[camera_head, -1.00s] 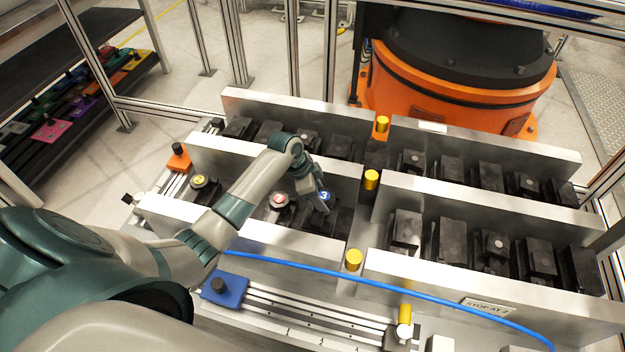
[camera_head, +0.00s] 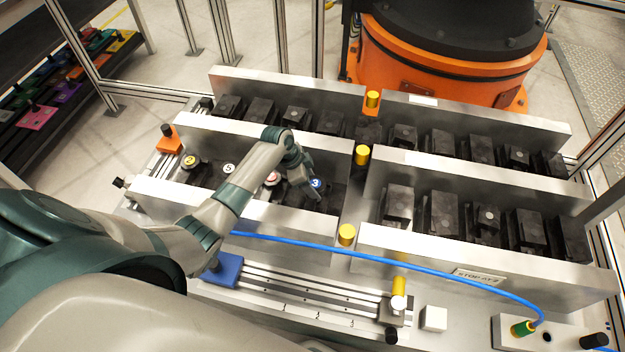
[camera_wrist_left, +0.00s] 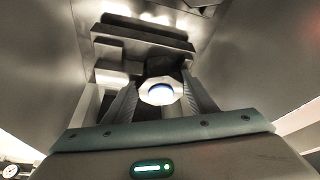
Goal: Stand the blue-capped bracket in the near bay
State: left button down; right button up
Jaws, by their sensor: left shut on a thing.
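The blue-capped bracket (camera_head: 315,183), marked 3, is at the right end of the front-left bay, between the middle wall and the near wall (camera_head: 240,204). My left gripper (camera_head: 311,188) reaches down over the near wall and is shut on it. In the left wrist view the pale cap with its blue centre (camera_wrist_left: 160,92) sits between the fingers (camera_wrist_left: 160,100). The bracket's dark lower part is mostly hidden, so I cannot tell whether it touches the bay floor. My right gripper is not in view.
Yellow (camera_head: 190,161), white (camera_head: 229,169) and red (camera_head: 272,178) caps stand left in the same bay. Dark blocks fill the right bay (camera_head: 487,220) and back row. A blue cable (camera_head: 400,267) crosses the front. Yellow posts (camera_head: 347,235) mark the central divider.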

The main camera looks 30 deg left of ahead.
pick_arm(q)
jog(key=shift+w+f, duration=0.1)
jog(key=shift+f, duration=0.2)
jog(key=shift+f, duration=0.1)
jog(key=c, duration=0.7)
grip_release()
jog(key=shift+f, duration=0.1)
jog(key=shift+c, duration=0.2)
jog(key=v, duration=1.2)
jog(key=shift+s, duration=0.2)
